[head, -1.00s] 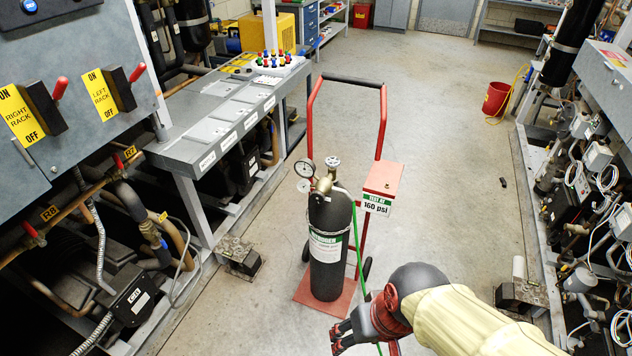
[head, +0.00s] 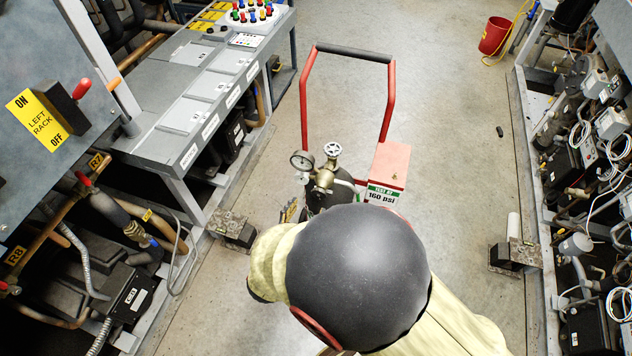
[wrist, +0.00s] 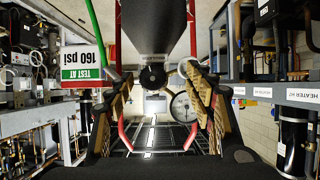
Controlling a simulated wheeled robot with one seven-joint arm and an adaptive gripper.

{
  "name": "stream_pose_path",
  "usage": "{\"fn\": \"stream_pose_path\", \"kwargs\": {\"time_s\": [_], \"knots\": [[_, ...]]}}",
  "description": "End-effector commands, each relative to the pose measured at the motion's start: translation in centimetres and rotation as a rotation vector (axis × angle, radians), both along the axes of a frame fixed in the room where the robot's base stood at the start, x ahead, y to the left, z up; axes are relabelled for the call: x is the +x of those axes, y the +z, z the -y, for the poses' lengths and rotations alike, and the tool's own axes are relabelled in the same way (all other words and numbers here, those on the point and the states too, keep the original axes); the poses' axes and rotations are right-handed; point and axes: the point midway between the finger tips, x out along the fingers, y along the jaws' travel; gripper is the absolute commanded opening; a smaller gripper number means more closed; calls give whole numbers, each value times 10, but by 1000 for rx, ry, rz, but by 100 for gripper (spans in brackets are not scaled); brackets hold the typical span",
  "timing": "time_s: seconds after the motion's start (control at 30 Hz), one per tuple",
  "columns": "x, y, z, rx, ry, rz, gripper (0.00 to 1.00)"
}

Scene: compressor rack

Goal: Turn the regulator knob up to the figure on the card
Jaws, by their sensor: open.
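The brass regulator (head: 324,178) sits on top of the dark gas cylinder, with a round white gauge (head: 302,161) on its left. In the wrist view, upside down, a dark round knob (wrist: 152,77) faces me below the cylinder (wrist: 153,25); the gauge (wrist: 182,107) is beside it. I cannot read its needle. The card (head: 382,197) reads "TEST AT 160 psi"; it also shows in the wrist view (wrist: 82,63). My gripper (wrist: 158,84) is open, its fingers to either side of the knob's line of sight, with no clear contact. My arm hides most of the cylinder in the head view.
A red hand truck (head: 390,100) carries the cylinder, with a red box (head: 391,165) above the card. A white handwheel (head: 333,149) tops the valve. A grey bench (head: 205,95) stands left, pipe racks (head: 590,150) right. The floor between (head: 455,140) is mostly clear.

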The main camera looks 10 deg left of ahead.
Motion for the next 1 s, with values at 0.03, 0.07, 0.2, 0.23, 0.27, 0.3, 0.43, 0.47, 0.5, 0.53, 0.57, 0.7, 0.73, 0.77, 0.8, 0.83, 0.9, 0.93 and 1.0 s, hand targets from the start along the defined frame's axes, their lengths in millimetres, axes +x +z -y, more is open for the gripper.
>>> {"fn": "stream_pose_path", "kwargs": {"time_s": [0.03,0.07,0.2,0.23,0.27,0.3,0.43,0.47,0.5,0.53,0.57,0.7,0.73,0.77,0.8,0.83,0.9,0.93,1.0], "knots": [[3,7,6,-17,-14,28,54],[4,10,8,-24,-19,42,54],[13,14,11,-48,-20,67,54],[15,12,12,-48,-20,66,54],[18,10,12,-48,-20,65,54],[23,8,13,-48,-20,65,54],[43,0,15,-47,-20,66,54],[47,-2,15,-47,-20,65,54],[53,-5,16,-46,-19,65,54],[56,-6,16,-47,-19,65,54],[60,-8,16,-47,-19,65,54],[73,-12,17,-46,-17,65,54],[75,-13,17,-46,-17,65,54],[76,-13,17,-46,-17,65,54],[77,-13,17,-46,-17,65,54],[78,-13,17,-46,-16,65,54],[79,-13,17,-46,-16,64,54],[79,-13,17,-46,-16,64,54],[79,-13,17,-46,-15,64,54]]}}
